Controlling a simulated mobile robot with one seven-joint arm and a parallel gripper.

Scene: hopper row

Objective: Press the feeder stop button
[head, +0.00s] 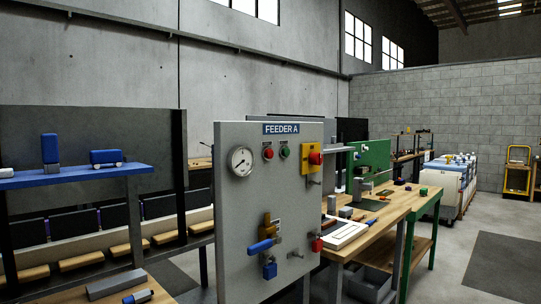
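A grey upright panel (238,215) stands in the middle of the head view, with a blue sign (281,129) reading FEEDER A at its top. Below the sign are a red button (268,153) and a green button (285,152) side by side, each on a small plate. To their right, a yellow box (307,168) carries a larger red knob-like button (315,158). No label reading stop can be made out. My gripper is not in view.
The panel also carries a round gauge (241,160), a blue-handled lever (262,246) and a blue padlock-like block (269,270). A wooden workbench (393,212) with parts stands right behind it. A blue shelf (75,176) is at left. Open floor (450,270) lies at right.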

